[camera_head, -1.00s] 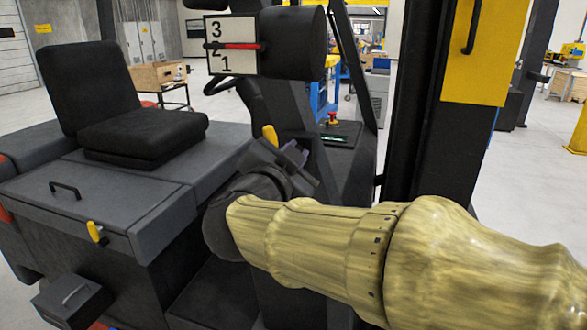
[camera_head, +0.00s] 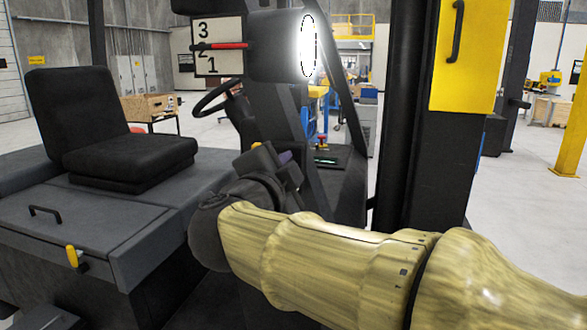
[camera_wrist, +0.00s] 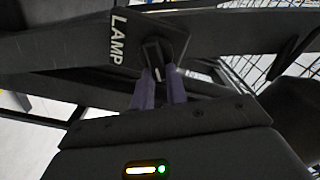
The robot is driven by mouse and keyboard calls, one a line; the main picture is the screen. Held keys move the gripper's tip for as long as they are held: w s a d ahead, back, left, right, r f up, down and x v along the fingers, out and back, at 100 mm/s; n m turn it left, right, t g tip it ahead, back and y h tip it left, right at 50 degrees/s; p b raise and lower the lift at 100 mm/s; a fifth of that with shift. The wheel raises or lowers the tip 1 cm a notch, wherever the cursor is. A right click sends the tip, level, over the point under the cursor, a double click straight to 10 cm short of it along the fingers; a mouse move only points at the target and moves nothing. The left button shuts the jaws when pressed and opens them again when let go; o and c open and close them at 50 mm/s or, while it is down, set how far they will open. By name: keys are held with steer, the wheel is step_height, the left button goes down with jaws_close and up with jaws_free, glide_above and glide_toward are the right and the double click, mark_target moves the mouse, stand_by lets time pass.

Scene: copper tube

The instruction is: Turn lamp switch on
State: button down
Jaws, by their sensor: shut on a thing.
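In the wrist view, a dark panel marked LAMP (camera_wrist: 117,40) carries a small dark switch knob (camera_wrist: 158,56) with a light mark. My gripper (camera_wrist: 160,82) has its two purple fingers shut on either side of the knob. In the head view, my gripper (camera_head: 286,157) reaches the dark column of the vehicle; the switch itself is hidden there. Above it, the round lamp (camera_head: 308,47) on the black housing glows bright white.
A plate numbered 1 to 3 with a red pointer (camera_head: 228,46) is left of the lamp. A black seat (camera_head: 112,140), a steering wheel (camera_head: 217,94) and a yellow lever (camera_head: 73,257) are on the left. A black post (camera_head: 405,120) with a yellow panel (camera_head: 467,55) stands on the right.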

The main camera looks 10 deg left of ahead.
steer(key=shift+f, duration=0.1)
steer(key=c, duration=1.4)
jaws_free()
steer(key=shift+s, duration=0.1)
steer(key=s+a+b, duration=0.1)
steer(key=s+b, duration=0.2)
steer(key=s, duration=1.4)
steer(key=shift+a, duration=0.15)
